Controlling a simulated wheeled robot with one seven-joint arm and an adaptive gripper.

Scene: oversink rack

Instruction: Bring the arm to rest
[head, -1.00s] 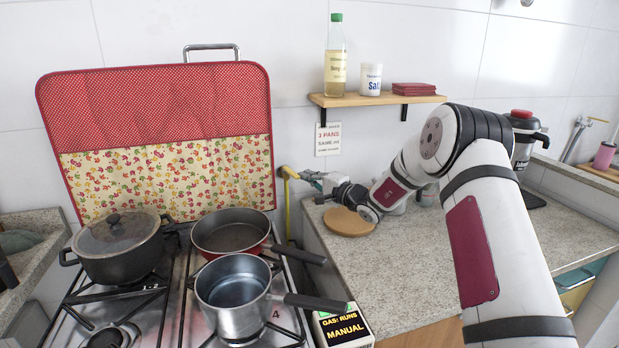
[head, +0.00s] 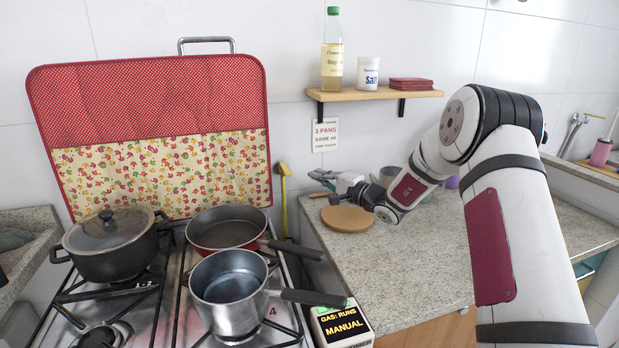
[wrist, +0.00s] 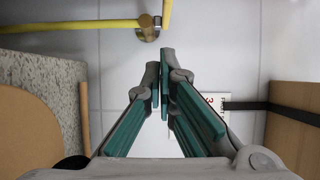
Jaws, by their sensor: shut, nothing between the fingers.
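My gripper (head: 320,180) is over the back left corner of the granite counter, near the wall and just right of the yellow gas pipe (head: 284,200). In the wrist view my gripper (wrist: 161,78) has its green-padded fingers together at the tips, with nothing between them. The yellow pipe (wrist: 75,26) and its valve (wrist: 147,26) lie beyond the fingertips, apart from them. My arm is bent, with its elbow high on the right side of the head view.
A round wooden board (head: 347,219) lies on the counter (head: 420,270) below my wrist. The shelf (head: 375,95) holds a bottle (head: 332,60) and salt jar (head: 368,73). Left are a lidded pot (head: 110,250), red pan (head: 226,229) and saucepan (head: 230,295) on the stove.

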